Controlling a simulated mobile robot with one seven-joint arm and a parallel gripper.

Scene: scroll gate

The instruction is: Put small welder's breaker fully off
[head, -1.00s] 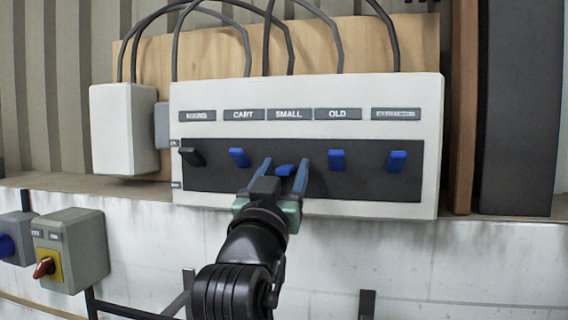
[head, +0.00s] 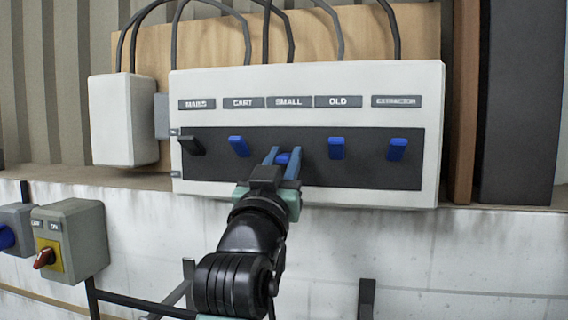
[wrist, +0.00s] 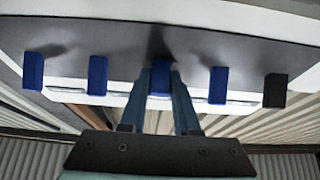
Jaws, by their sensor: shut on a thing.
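The small welder's breaker (head: 283,158) is the blue lever below the SMALL label (head: 289,102), in the middle of the row. It sits slightly lower than the blue levers on either side. My gripper (head: 283,155) reaches up to it from below, with one finger on each side. The fingers are shut on the lever. In the wrist view, the same lever (wrist: 160,80) shows between my two fingers, which hide its sides. The fingers partly hide the lever in the head view too.
Close beside are the blue CART lever (head: 238,146) and OLD lever (head: 336,148). The black mains lever (head: 191,145) is at the far left, the blue extractor lever (head: 397,149) at the right. A grey switch box (head: 70,240) with a red knob is at lower left.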

